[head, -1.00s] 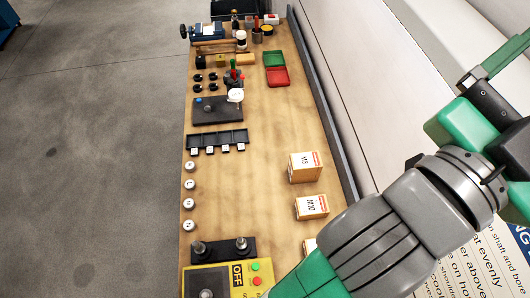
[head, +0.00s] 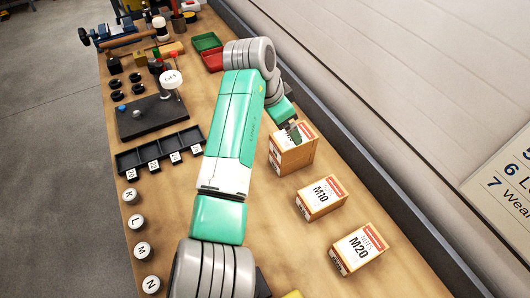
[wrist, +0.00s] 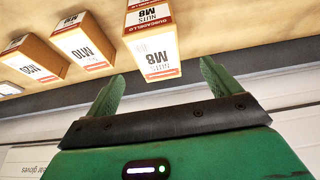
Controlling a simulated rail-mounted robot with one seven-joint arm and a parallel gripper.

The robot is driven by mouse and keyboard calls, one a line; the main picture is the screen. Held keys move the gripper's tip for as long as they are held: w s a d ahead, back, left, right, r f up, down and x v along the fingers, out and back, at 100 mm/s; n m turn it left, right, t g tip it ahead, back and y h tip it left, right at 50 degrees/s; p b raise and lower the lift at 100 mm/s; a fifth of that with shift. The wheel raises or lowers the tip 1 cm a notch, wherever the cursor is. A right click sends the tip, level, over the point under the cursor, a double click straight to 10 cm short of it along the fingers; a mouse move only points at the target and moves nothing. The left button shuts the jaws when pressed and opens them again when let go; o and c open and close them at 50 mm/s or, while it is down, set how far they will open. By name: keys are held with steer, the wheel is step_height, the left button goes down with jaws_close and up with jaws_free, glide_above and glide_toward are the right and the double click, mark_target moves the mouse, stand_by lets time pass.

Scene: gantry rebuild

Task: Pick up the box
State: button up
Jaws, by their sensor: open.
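Three cardboard boxes stand in a row on the workbench. The M8 box (head: 291,150) is farthest back, the M10 box (head: 320,198) is in the middle, and the M20 box (head: 357,248) is nearest. My gripper (head: 291,127) is at the M8 box, partly hidden behind my arm. In the wrist view, the M8 box (wrist: 151,45) shows just beyond and between the two open green fingers; nothing is held. I cannot tell whether a finger touches it. The M10 box (wrist: 84,43) and M20 box (wrist: 34,59) show to its left.
The workbench (head: 262,215) has a dark raised rail (head: 365,173) along its right side, close to a white wall. Green (head: 207,41) and red trays lie farther back. A black slotted holder (head: 160,149) and several lettered round pieces are on the left.

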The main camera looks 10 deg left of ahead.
steer(key=shift+d+x, duration=0.2)
steer(key=shift+x, duration=1.1)
steer(key=b+x, duration=0.2)
steer(key=x, duration=0.3)
steer(key=shift+s+d, duration=0.15)
steer(key=shift+f, duration=0.3)
steer(key=shift+r, duration=0.1)
steer(key=c, duration=1.4)
